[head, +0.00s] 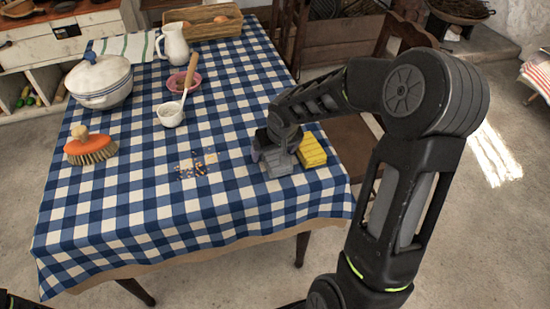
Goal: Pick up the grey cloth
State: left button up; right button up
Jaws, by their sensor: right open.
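The grey cloth (281,167) lies as a small folded pad near the right edge of the checked table. My right gripper (271,153) is right over it, pointing down, with its jaws open. The fingers overlap the cloth's far and left part and hide some of it. I cannot tell whether they touch it. My left gripper is not in view.
A yellow sponge (312,150) lies close to the right of the cloth. Crumbs (194,166) lie to its left. An orange brush (91,149), white tureen (100,82), ladle (171,114), pink dish (183,82), white jug (174,44) and wooden tray (203,24) stand farther off.

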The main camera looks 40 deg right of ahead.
jog(key=shift+c, duration=0.4)
jog(key=c, duration=1.4)
